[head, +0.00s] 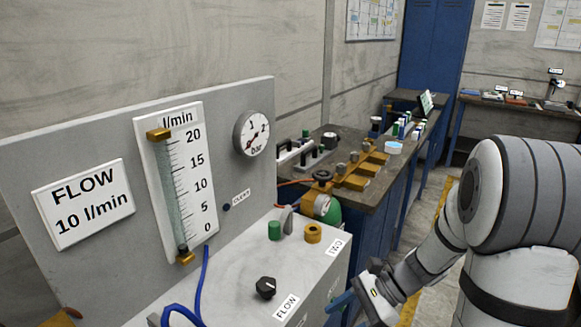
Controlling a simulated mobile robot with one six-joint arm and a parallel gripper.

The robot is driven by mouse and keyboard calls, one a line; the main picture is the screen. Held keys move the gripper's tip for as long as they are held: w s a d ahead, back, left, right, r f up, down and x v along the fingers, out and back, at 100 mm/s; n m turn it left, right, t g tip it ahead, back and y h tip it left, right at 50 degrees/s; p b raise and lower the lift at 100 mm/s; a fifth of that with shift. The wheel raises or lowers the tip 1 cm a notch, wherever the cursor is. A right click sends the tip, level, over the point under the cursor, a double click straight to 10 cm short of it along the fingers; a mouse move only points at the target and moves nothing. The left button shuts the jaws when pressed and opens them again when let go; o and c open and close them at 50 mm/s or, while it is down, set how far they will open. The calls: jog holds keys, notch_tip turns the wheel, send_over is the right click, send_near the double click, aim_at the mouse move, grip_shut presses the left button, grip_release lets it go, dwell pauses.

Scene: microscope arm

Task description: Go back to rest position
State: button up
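My grey-white arm (520,200) stands at the right of the head view and bends down to the left. My gripper (345,303) is at the bottom, just right of the grey panel's base box.
A grey flow panel (95,125) carries a flow tube (180,190), its float near 0, and a bar gauge (252,133). The base box has a black knob (265,287). A cluttered bench (345,195) stands behind; some floor (440,225) is free beside it.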

jog(key=s+d+r+n+t+h+p, duration=0.2)
jog(key=s+r+n+h, duration=0.2)
jog(key=r+n, duration=0.3)
jog(key=s+d+r+n+t+h+p, duration=0.2)
jog(key=s+r+n+h+p, duration=0.1)
jog(key=r+n+h, duration=0.3)
jog(key=shift+s+r+n, duration=0.65)
jog(key=shift+s+n, duration=0.25)
jog(key=shift+n, duration=0.3)
